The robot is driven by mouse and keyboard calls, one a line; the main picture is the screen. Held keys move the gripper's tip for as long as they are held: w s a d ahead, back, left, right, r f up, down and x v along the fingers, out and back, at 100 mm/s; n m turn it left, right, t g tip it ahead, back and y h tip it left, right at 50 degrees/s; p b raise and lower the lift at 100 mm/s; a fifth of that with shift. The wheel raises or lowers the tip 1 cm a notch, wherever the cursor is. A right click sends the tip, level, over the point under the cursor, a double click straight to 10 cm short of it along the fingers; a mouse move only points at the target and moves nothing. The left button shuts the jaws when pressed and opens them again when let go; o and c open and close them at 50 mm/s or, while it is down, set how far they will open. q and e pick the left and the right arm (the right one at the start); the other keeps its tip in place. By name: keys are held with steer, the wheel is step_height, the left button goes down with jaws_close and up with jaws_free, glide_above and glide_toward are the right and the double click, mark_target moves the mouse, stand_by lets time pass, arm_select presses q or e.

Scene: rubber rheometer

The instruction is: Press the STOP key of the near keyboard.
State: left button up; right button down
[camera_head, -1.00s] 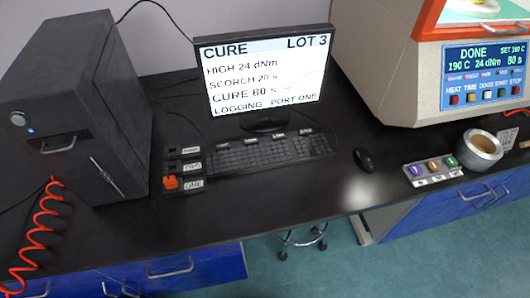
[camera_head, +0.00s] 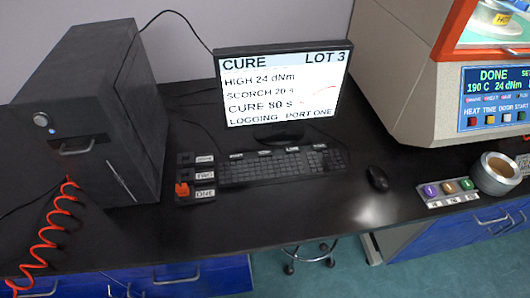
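The black keyboard (camera_head: 268,170) lies on the dark bench in front of the monitor (camera_head: 284,90). Several white labels run along its back edge, too small to read surely, so I cannot tell which one marks STOP. The monitor reads CURE, LOT 3, HIGH 24 dNm, SCORCH 20 s, CURE 80 s, LOGGING PORT ONE. Neither of my grippers is in view, and nothing covers the keyboard.
A port block (camera_head: 196,176) with a red plug at ONE stands left of the keyboard, by a dark computer tower (camera_head: 92,120) with a red coiled cord (camera_head: 48,232). To the right are a mouse (camera_head: 377,178), a three-button strip (camera_head: 449,191), a metal cup (camera_head: 495,174) and the rheometer (camera_head: 410,70).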

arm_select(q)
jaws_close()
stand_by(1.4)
